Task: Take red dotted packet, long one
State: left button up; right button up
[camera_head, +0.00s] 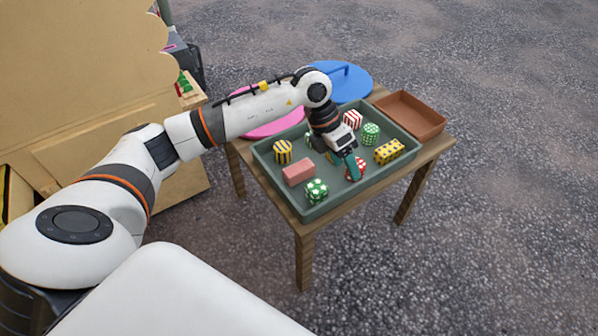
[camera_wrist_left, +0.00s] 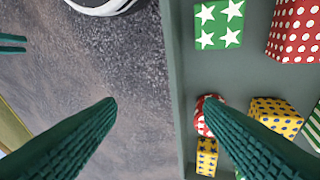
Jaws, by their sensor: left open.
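A long red packet with white dots (camera_wrist_left: 295,30) lies in the green tray, at the top right of the left wrist view. In the head view it is the pinkish-red block (camera_head: 298,172), its dots too small to make out. A smaller red dotted packet (camera_head: 355,170) is partly hidden by my left gripper (camera_head: 351,168); it also shows behind a finger in the left wrist view (camera_wrist_left: 201,118). My left gripper (camera_wrist_left: 158,103) is open and empty over the near side of the tray, right of the long packet. Two teal bars at the left wrist view's left edge look like my right gripper (camera_wrist_left: 14,43).
The tray (camera_head: 268,165) on the wooden table also holds a green starred packet (camera_head: 316,190) beside the long one, a yellow dotted packet (camera_head: 388,151), a yellow striped one (camera_head: 282,151) and others. An empty brown tray (camera_head: 410,115) stands at right. Blue (camera_head: 352,84) and pink discs lie behind.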

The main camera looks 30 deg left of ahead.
pick_arm(q)
jog(key=a+r+n+y, duration=0.15)
jog(key=a+y, duration=0.35)
jog(key=a, duration=0.6)
jog(key=g+b, duration=0.1)
jog(key=b, duration=0.1)
send_over(299, 167)
notch_tip(299, 167, down, 6)
jog(key=shift+r, duration=0.1)
jog(key=shift+d+f, duration=0.1)
jog(key=shift+f, duration=0.55)
notch_tip(299, 167, down, 4)
jog(key=shift+s+r+b, duration=0.1)
jog(key=shift+b, duration=0.5)
jog(key=shift+f, duration=0.35)
jog(key=shift+m, duration=0.25)
pick_arm(e)
jog(key=w+a+r+t+y, duration=0.1)
jog(key=w+a+r+t, duration=0.1)
jog(key=w, duration=0.4)
jog(key=w+a+r+t+y, duration=0.1)
jog(key=w+a+r+t, duration=0.1)
jog(key=w+r+t, duration=0.2)
jog(key=w+t, duration=0.2)
jog(key=shift+a+r+t, duration=0.15)
jog(key=shift+r+t, duration=0.1)
jog(key=shift+t, duration=0.15)
pick_arm(q)
jog(key=shift+c, duration=0.5)
jog(key=c, duration=1)
